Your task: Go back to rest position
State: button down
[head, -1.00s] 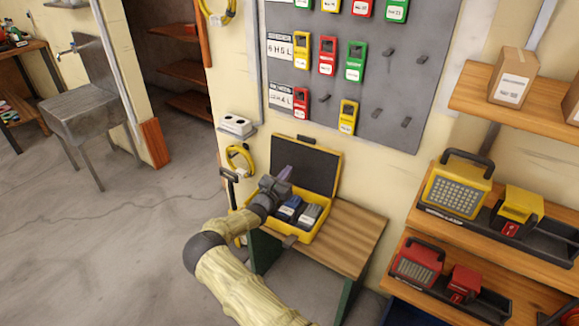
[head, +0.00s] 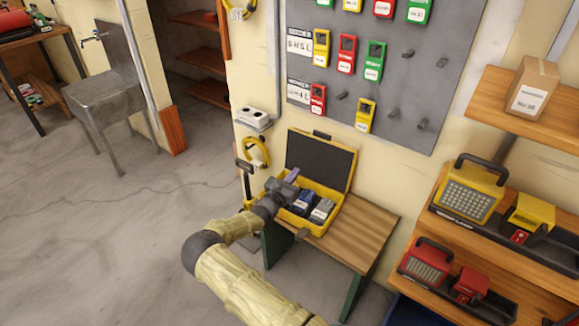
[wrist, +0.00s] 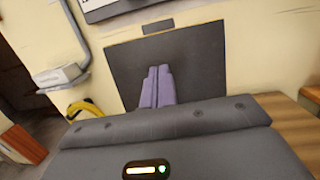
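My gripper (head: 293,175) is at the left side of an open yellow case (head: 338,215), in front of its raised dark lid (head: 320,162). Its purple fingers lie side by side in the wrist view (wrist: 157,86), closed together with nothing visible between them. The case's dark lid lining (wrist: 205,62) is behind them there. In the head view, blue (head: 303,203) and grey (head: 322,210) devices sit in the case. My gripper and wrist hide the case's left part.
The case stands on a wooden bench (head: 370,235). A pegboard (head: 410,75) with several coloured devices hangs above. Shelves (head: 555,235) with yellow and red lamps stand at right. A metal sink (head: 105,100) is at far left. Floor at left is open.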

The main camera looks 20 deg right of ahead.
jog(key=shift+d, duration=0.1)
jog(key=s+d+r+m+g, duration=0.2)
jog(key=s+d+m+g, duration=0.4)
jog(key=m, duration=0.1)
jog(key=s+m+g+y, duration=0.65)
jog(key=s+m, duration=0.35)
jog(key=s, duration=0.5)
jog(key=s+a+r+m+t+y, duration=0.2)
jog(key=s+a+r+m+y, duration=0.7)
jog(key=s+a+r, duration=0.6)
jog(key=p+v, duration=1)
jog(key=p, duration=0.2)
jog(key=shift+a+r, duration=0.45)
jog(key=shift+a, duration=0.1)
jog(key=shift+w+f, duration=0.1)
